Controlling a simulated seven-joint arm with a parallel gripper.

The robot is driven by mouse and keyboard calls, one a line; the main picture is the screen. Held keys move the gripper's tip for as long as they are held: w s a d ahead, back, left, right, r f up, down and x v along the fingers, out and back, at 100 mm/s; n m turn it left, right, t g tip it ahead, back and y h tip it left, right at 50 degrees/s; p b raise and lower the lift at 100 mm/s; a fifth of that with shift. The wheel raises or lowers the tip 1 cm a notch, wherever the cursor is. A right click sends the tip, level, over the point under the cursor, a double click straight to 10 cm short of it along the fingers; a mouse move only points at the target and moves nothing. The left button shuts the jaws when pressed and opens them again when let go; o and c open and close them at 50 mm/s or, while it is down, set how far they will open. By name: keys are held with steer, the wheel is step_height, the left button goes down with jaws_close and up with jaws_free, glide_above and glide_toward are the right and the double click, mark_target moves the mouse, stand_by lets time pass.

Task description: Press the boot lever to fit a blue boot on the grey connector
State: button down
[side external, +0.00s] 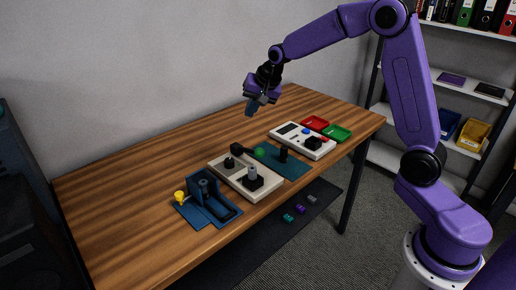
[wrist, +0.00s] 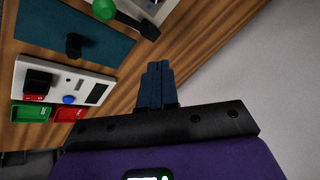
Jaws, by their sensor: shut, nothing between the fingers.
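My gripper (side external: 250,109) is shut and empty, raised above the back of the table, clear of everything on it. In the wrist view its blue fingers (wrist: 158,75) are together. A lever with a green ball knob (side external: 260,152) stands by the teal mat; the knob also shows in the wrist view (wrist: 104,9). Another lever with a yellow knob (side external: 180,195) is on the blue fixture (side external: 207,205) at the near left. I cannot tell which is the boot lever. A grey upright piece (side external: 252,173) stands on the beige board (side external: 231,178). No blue boot or grey connector can be clearly made out.
A white panel (side external: 287,139) carries a black block and a blue button. Red (side external: 315,123) and green (side external: 338,133) trays lie beyond it. A black post (side external: 283,154) stands on the teal mat (side external: 293,168). The table's left part is bare. Small coloured pieces lie below the table.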

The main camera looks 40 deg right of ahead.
mark_target(261, 149)
steer(key=shift+w+d, duration=0.3)
steer(key=shift+f, duration=0.1)
steer(key=shift+s+f, duration=0.45)
steer(key=shift+f, duration=0.95)
steer(key=shift+s+f, duration=0.45)
steer(key=shift+f, duration=0.9)
steer(key=shift+s+f, duration=0.45)
steer(key=shift+f, duration=0.95)
steer(key=shift+f, duration=0.1)
steer(key=shift+s+f, duration=0.1)
steer(key=shift+f, duration=0.15)
steer(key=shift+s+f, duration=0.3)
steer(key=shift+f, duration=0.6)
steer(key=shift+s+f, duration=0.3)
steer(key=shift+f, duration=0.6)
stand_by(1.3)
